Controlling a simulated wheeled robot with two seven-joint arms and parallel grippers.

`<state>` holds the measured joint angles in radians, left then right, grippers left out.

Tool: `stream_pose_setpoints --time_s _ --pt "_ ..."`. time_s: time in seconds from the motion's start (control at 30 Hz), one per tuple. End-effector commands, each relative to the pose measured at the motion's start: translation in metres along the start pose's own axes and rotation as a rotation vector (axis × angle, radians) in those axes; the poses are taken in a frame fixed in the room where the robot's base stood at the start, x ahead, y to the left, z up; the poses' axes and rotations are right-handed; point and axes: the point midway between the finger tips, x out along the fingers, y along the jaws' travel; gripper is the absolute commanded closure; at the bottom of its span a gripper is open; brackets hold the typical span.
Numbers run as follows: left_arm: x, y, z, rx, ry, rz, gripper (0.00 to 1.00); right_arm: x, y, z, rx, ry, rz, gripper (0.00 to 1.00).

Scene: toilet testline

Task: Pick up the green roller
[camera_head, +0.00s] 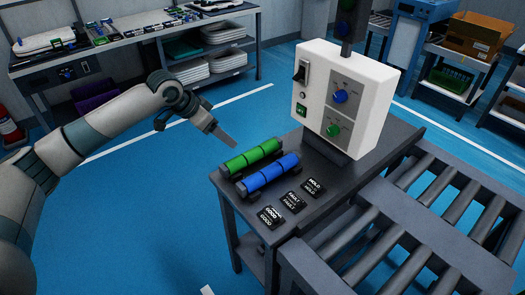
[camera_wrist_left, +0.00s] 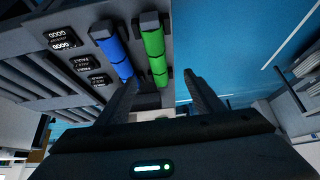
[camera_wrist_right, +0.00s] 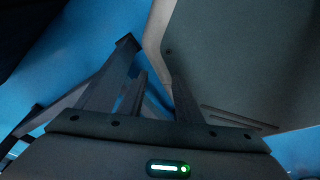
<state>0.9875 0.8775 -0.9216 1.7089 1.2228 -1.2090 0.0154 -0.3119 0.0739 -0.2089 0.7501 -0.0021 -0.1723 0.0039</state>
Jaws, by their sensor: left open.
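The green roller (camera_head: 252,158) lies on the dark side table, in a holder beside the blue roller (camera_head: 269,174). Both rollers also show in the left wrist view, the green one (camera_wrist_left: 154,50) right of the blue one (camera_wrist_left: 112,48). My left gripper (camera_head: 224,136) is open and empty, above and to the left of the green roller in the head view. In the left wrist view its fingers (camera_wrist_left: 163,92) are apart, with the green roller beyond them and no contact visible. My right gripper (camera_wrist_right: 152,68) shows only in its wrist view, fingers apart, nothing seen held.
A white control box (camera_head: 345,95) with knobs stands behind the rollers. Several black labelled blocks (camera_head: 292,200) lie in front of them. A roller conveyor (camera_head: 400,225) adjoins the table (camera_head: 240,205) on the right. The blue floor left of the table is clear.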

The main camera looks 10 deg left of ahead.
Motion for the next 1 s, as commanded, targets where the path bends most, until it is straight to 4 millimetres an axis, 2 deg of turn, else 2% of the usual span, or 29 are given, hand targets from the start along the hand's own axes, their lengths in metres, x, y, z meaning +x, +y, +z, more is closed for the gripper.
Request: stream_pose_setpoints --time_s 0.17,0.57,0.77,0.87,1.0 --pt "-0.005 0.000 0.001 0.002 -0.008 0.001 0.39 0.000 0.000 0.002 0.000 -0.004 0.000 0.69" --pt "-0.001 0.000 0.000 0.002 -0.007 0.002 0.39 -0.002 0.000 0.005 0.000 -0.012 0.000 0.69" --pt "0.021 0.001 0.000 0.002 -0.009 0.003 0.39 -0.007 0.003 0.023 0.000 -0.056 0.003 0.69" --pt "0.038 0.001 -0.001 0.002 -0.008 0.004 0.39 -0.012 0.004 0.038 0.001 -0.092 0.005 0.69" --pt "0.064 0.001 -0.001 0.000 -0.009 0.003 0.39 -0.020 0.012 0.068 0.003 -0.160 0.012 0.69"
